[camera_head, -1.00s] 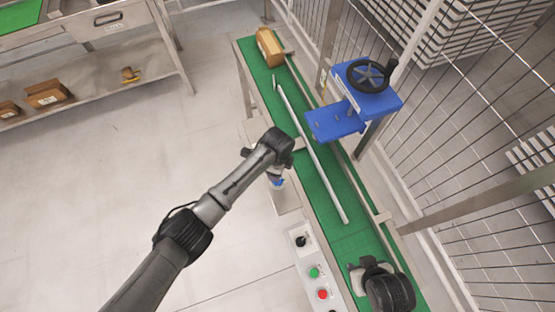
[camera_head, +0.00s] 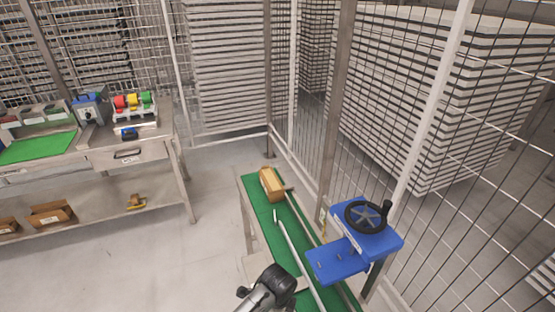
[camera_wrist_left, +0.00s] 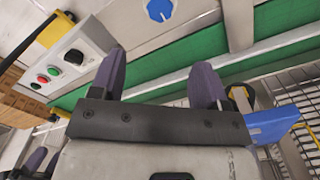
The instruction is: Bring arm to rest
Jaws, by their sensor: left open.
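My left arm shows at the bottom of the head view, with its dark wrist (camera_head: 265,287) at the near end of the visible green conveyor; its fingers are hidden there. In the left wrist view my left gripper (camera_wrist_left: 162,82) is open, with two purplish fingers apart and nothing between them. A metal panel with a blue knob (camera_wrist_left: 160,9) and the green belt (camera_wrist_left: 185,55) lie beyond the fingers. At that view's lower left edge, finger-like shapes (camera_wrist_left: 42,160) look like my right gripper, partly cut off. My right gripper does not show in the head view.
A brown box (camera_head: 271,185) sits at the conveyor's far end. A blue bracket with a black handwheel (camera_head: 367,216) stands over the right side, beside the mesh fence. A control box (camera_wrist_left: 62,63) is near the left gripper. Floor left of the conveyor is clear.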

